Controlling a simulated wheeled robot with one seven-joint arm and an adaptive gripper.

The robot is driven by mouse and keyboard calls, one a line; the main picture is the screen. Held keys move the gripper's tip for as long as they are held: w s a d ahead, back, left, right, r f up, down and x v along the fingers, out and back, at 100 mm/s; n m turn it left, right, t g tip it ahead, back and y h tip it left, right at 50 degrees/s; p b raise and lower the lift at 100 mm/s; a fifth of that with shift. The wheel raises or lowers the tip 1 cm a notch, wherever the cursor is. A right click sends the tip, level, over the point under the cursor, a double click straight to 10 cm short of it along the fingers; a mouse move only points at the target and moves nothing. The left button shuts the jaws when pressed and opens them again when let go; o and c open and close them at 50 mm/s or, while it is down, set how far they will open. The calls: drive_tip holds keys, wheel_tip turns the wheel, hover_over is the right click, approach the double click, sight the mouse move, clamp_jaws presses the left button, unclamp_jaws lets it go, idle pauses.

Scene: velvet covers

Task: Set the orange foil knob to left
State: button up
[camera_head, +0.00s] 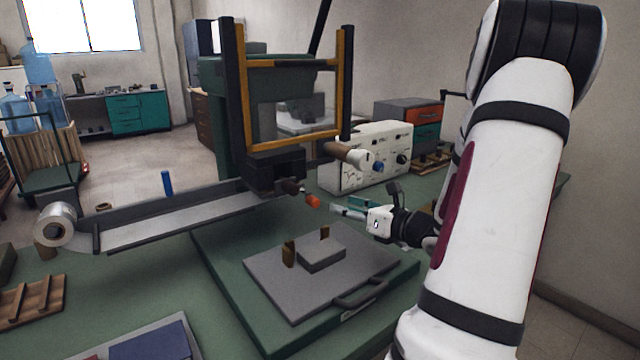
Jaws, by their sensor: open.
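The orange foil knob (313,201) is a small orange piece on a dark shaft, on the right side of the press head, above the base plate. The green press (265,75) has a black and yellow guard frame around its front. My gripper (347,209) is just right of the knob, pointing left at it, with a small gap showing between them. Its jaws are open and empty. My white arm fills the right side of the view. The knob's marking and exact setting are too small to tell.
A grey plate (275,284) with a block (321,254) and a handle lies below the knob. A foil roll (57,224) and long metal tray (175,222) extend left. A white control box (345,177) with knobs stands behind my gripper. Blue stacks (150,343) lie at the front.

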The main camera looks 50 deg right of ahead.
sight(318, 202)
drive_tip(key=m+y+p, duration=0.1)
drive_tip(key=p, duration=0.4)
drive_tip(key=s+r+m+g+y+p, duration=0.1)
drive_tip(key=m+p, duration=0.1)
drive_tip(key=p, duration=0.3)
drive_tip(key=s+d+m+p, duration=0.1)
drive_tip(key=m+p, duration=0.1)
drive_tip(key=p, duration=0.3)
drive_tip(key=shift+s+r+g+y+p, duration=0.2)
drive_tip(key=shift+r+g+y+p, duration=0.1)
drive_tip(key=shift+r+y+p, duration=0.1)
drive_tip(key=x, duration=1.4)
drive_tip(key=shift+f, duration=0.1)
clamp_jaws()
